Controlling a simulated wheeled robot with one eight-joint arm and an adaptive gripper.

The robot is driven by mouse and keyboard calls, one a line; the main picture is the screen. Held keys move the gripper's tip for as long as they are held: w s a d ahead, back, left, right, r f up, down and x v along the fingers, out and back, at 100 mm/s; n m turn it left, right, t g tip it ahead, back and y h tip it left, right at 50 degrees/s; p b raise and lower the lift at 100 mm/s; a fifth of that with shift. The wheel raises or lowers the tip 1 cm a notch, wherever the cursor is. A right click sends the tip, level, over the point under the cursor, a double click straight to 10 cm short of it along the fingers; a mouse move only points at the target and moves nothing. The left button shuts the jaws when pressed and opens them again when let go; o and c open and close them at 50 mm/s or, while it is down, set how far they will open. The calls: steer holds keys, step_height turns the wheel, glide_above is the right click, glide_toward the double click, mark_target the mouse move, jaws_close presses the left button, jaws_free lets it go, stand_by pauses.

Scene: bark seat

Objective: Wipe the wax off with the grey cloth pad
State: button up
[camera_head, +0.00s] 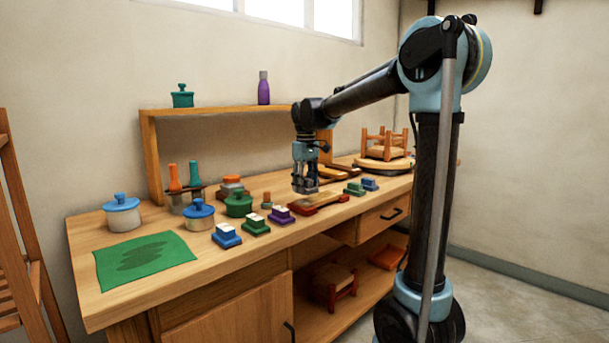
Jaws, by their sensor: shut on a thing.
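My gripper (305,181) points down over the workbench, shut on a small grey thing at its fingertips. This looks like the grey cloth pad (305,189), though it is hard to tell from the grey fingers. Just below and to the right lies a flat wooden piece (326,200) with a pale top and reddish-brown sides. The pad is over its left part; I cannot tell whether they touch. Wax cannot be made out at this size.
Blue (227,236), green (256,225) and purple (281,216) blocks with pale tops line the bench's front edge. Lidded pots (122,214) stand at left, behind a green cloth (145,260). An upturned stool (384,151) stands at the back right. A wooden shelf (151,160) rises behind.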

steer(key=shift+r, duration=2.2)
